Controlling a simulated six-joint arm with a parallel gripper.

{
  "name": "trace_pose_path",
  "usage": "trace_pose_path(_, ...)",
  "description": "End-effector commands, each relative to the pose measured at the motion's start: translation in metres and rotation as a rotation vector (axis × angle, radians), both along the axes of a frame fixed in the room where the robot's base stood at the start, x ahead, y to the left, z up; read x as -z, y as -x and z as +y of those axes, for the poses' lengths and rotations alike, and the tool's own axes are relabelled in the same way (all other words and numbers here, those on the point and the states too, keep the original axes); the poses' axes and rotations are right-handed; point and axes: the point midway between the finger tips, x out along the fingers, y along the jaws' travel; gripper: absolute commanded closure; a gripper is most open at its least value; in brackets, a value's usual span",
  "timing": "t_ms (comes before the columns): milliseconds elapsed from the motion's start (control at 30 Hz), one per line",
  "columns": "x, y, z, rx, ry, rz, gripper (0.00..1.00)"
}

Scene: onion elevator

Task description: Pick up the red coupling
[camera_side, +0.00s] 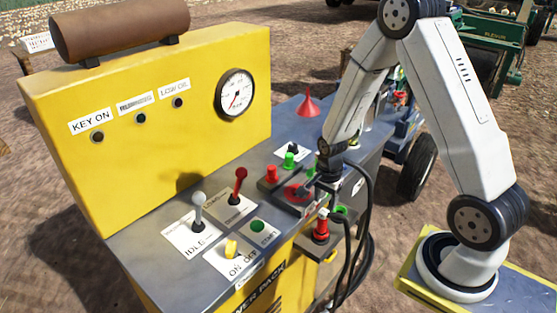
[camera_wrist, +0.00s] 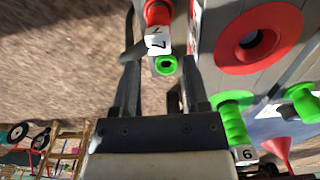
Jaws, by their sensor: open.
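A red coupling (camera_side: 321,226) stands at the front right edge of the yellow machine in the side view. In the wrist view a red coupling (camera_wrist: 157,14) with a white label, apparently "7", shows at the top, beyond the fingertips. A green ring (camera_wrist: 165,65) lies just below the label, in line with the gap between the fingers. My gripper (camera_wrist: 161,62) is open, with nothing held between its fingers. In the side view my gripper (camera_side: 318,190) is just above and behind the red coupling; its fingers are hard to make out.
A red disc with a dark hole (camera_wrist: 257,38) is to the right of the fingers. A green ribbed coupling (camera_wrist: 232,122) stands close to the right finger. Black hoses (camera_side: 362,225) hang beside the machine. Another red fitting (camera_side: 271,173) stands on the grey top, near the levers (camera_side: 238,186).

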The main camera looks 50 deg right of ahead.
Motion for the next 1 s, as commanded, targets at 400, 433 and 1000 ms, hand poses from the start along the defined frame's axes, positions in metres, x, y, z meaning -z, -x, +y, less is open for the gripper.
trace_pose_path(400, 0.023, 0.000, 0.000, -0.003, 0.000, 0.000, 0.41)
trace_pose_path(433, 0.024, 0.000, 0.000, -0.003, 0.000, 0.000, 0.41)
trace_pose_path(1000, 0.050, 0.002, 0.002, -0.003, -0.001, 0.003, 0.41)
